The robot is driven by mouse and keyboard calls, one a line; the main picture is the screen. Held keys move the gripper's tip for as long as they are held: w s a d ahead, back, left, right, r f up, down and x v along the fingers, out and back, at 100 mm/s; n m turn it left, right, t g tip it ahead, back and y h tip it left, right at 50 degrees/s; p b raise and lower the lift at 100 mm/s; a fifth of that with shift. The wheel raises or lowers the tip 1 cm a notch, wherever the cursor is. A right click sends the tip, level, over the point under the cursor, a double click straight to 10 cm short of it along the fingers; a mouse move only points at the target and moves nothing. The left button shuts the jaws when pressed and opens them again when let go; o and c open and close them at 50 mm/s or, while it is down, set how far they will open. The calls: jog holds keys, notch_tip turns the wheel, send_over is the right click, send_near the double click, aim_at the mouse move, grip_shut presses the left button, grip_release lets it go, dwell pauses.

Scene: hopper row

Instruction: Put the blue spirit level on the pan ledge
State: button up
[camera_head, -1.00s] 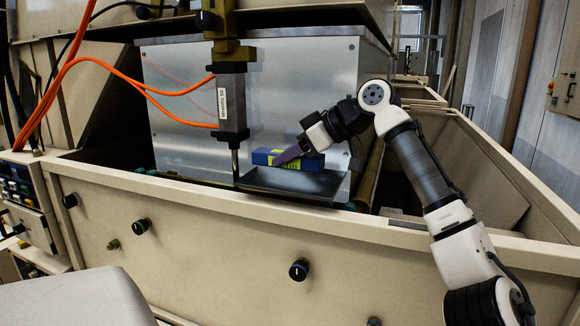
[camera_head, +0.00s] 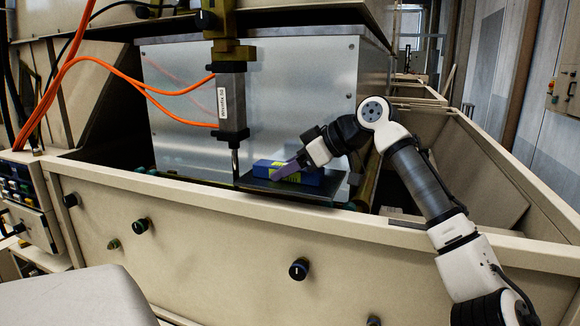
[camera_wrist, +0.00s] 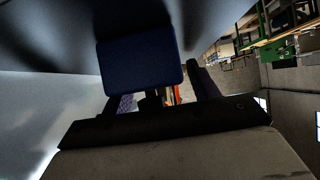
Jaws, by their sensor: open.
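The blue spirit level (camera_head: 309,178), a blue block with a yellow-green patch, lies on the dark pan ledge (camera_head: 292,191) in the head view and appears to rest on it. My gripper (camera_head: 283,170) is open, and its purple finger overlaps the front of the level. In the wrist view the blue end of the level (camera_wrist: 140,62) fills the upper middle, between or just beyond the fingers. I cannot tell whether a finger touches it. The level's far side is hidden.
A hanging probe (camera_head: 232,100) with a metal rod and orange cables stands just left of the ledge. A grey metal box (camera_head: 270,85) rises behind it. The beige hopper wall (camera_head: 210,235) runs across the front.

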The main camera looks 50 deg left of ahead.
jog(key=shift+r, duration=0.1)
jog(key=b+v, duration=0.1)
jog(key=v, duration=1.1)
